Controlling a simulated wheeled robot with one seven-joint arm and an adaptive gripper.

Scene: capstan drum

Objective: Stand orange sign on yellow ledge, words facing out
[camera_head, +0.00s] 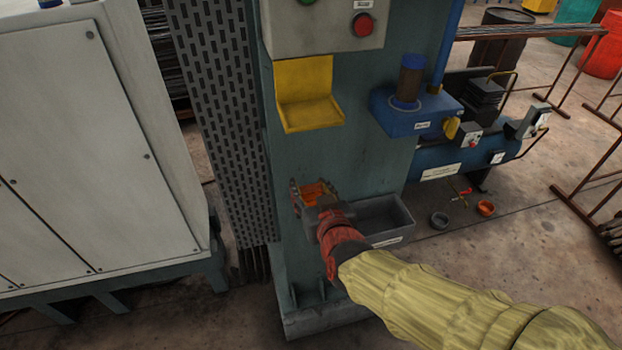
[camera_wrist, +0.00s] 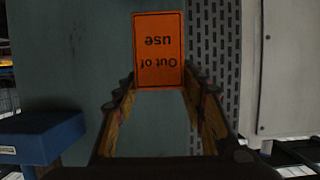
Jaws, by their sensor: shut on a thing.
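The orange sign (camera_wrist: 158,50) shows in the wrist view with the words "Out of use" upside down in that picture. My gripper (camera_wrist: 160,88) is shut on the sign, with a finger at each side edge. In the head view the sign (camera_head: 313,193) is mostly hidden by my gripper (camera_head: 312,190), which is in front of the green machine column, left of a grey bin. The yellow ledge (camera_head: 309,112) is fixed to the column above my gripper, with a back plate and a front lip. It looks empty.
The grey bin (camera_head: 388,215) sticks out from the column just right of my gripper. A blue bracket (camera_head: 395,122) with a dark cylinder is right of the ledge. A control box (camera_head: 325,25) with a red button is above it. A perforated panel (camera_head: 225,110) stands left.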

